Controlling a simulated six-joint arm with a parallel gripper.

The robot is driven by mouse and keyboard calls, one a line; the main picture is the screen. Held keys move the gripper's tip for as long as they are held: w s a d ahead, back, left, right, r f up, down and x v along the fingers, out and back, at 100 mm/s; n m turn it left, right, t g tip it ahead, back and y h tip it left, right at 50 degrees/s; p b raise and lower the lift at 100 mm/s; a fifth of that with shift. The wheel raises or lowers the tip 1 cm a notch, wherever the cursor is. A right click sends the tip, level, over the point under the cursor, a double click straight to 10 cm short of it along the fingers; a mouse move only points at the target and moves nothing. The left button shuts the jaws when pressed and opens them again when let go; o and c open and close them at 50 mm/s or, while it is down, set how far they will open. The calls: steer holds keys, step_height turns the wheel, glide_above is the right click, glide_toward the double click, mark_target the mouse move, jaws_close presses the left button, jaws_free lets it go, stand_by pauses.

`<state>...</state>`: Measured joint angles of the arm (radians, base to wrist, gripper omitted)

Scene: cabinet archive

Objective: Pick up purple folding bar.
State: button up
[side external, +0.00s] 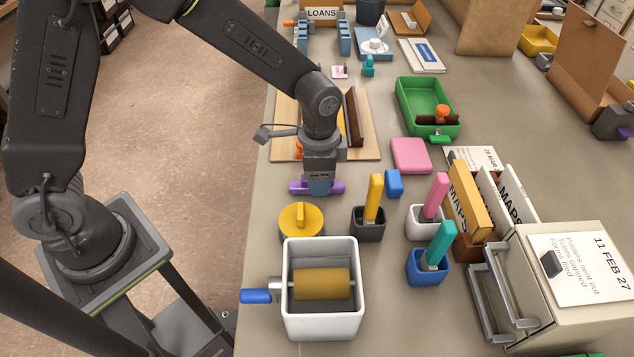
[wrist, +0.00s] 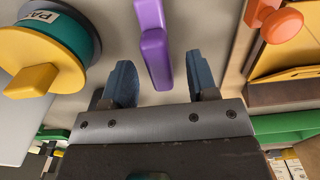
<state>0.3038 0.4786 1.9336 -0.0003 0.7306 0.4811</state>
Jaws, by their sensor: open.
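The purple folding bar (side external: 298,187) lies on the grey worktop, and its ends show on both sides of my gripper (side external: 318,188). In the wrist view the bar (wrist: 152,42) reaches from the top edge to the space between my two blue fingers. My gripper (wrist: 161,83) is open, with a visible gap between the bar and each finger. The fingers point down at the bar in the side view and hide its middle. I cannot tell exactly how high the fingertips are above the worktop.
A yellow-handled round lid (side external: 301,222) stands in front of the bar. A wooden board (side external: 285,125) with an orange knob (wrist: 282,24) lies behind it. A black holder with a yellow handle (side external: 373,198) and a blue block (side external: 394,184) are to the right. The worktop edge is left.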

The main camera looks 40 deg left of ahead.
step_height(320, 180, down, 2)
steer(key=shift+f, duration=0.1)
jaws_close()
stand_by(0.5)
